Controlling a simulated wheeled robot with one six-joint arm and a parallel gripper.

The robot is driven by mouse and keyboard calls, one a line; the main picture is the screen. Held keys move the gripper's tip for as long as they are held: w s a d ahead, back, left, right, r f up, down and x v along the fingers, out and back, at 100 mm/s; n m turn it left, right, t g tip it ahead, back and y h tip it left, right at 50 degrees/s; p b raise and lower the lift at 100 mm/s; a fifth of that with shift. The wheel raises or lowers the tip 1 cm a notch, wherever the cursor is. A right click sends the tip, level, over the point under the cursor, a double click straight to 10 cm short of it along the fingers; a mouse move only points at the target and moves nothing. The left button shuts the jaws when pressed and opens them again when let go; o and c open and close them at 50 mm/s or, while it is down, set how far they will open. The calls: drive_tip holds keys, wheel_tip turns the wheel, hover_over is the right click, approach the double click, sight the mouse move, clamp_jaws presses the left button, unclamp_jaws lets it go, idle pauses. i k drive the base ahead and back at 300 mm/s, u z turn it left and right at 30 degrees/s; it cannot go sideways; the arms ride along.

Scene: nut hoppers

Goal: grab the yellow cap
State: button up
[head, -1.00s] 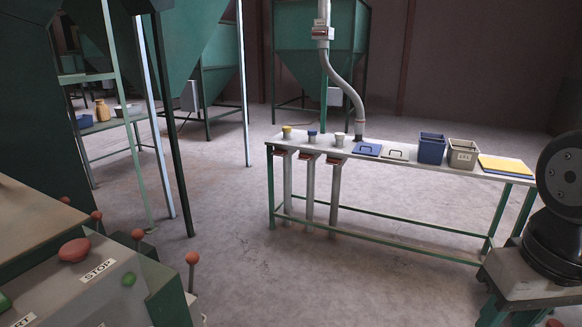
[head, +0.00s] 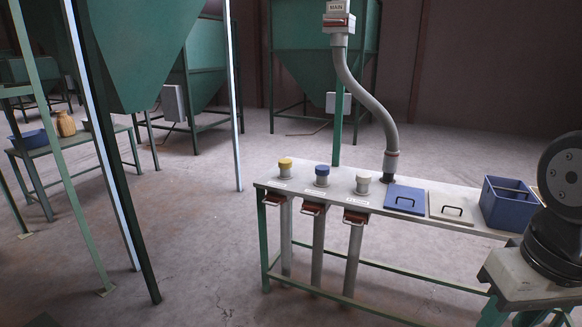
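The yellow cap (head: 285,162) sits on top of a short pale pipe stub at the left end of the white-topped bench (head: 268,184). To its right stand a stub with a blue cap (head: 322,169) and a stub with a pale cream top (head: 363,178). My gripper's fingers are not in the head view. Only a dark round joint of my arm and its pale mount show at the right edge, well apart from the yellow cap.
A grey hose (head: 375,95) comes down to the bench behind the stubs. A blue lid (head: 406,198), a pale lid (head: 452,207) and a blue bin (head: 505,208) lie to the right. Red-handled slides (head: 314,208) stick out under the bench front. Open floor (head: 200,230) lies left of the bench.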

sight(283, 164)
drive_tip(key=i, duration=1.7)
drive_tip(key=u, duration=2.1)
drive_tip(key=i, duration=1.35)
drive_tip(key=z, duration=3.35)
